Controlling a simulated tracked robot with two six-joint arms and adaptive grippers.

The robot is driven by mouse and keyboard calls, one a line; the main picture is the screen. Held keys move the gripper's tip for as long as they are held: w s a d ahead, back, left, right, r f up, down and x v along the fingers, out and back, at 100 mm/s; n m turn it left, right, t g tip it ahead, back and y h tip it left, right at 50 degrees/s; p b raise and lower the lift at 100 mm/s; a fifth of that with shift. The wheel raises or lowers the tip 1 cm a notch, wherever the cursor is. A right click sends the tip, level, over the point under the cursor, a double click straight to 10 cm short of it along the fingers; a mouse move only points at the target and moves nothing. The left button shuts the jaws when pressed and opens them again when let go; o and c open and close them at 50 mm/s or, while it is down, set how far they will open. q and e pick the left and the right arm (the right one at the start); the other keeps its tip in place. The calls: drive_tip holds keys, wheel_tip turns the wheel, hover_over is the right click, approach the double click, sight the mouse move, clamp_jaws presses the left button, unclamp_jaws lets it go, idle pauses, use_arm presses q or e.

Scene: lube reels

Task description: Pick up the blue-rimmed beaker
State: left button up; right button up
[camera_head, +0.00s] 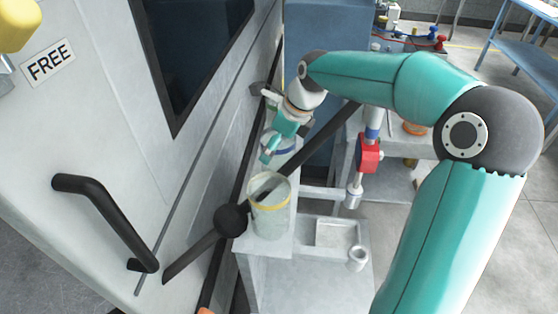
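The blue-rimmed beaker (286,151) stands on the narrow pale shelf beside the white cabinet. Only part of it and its blue rim show, because my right gripper covers much of it. My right gripper (282,143) comes down over it from behind, with teal fingers at the rim. I cannot tell whether the fingers are apart or closed on it. A clear beaker with a yellow rim (271,222) stands nearer on the same shelf.
The white cabinet (110,130) with a black handle (105,215) fills the left. A black bar with a ball (231,219) crosses close beside the yellow-rimmed beaker. A red-bodied fitting (369,157) stands right of the shelf. A blue table (520,50) is at far right.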

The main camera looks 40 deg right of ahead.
drive_tip(key=c, duration=1)
drive_tip(key=shift+r, duration=0.15)
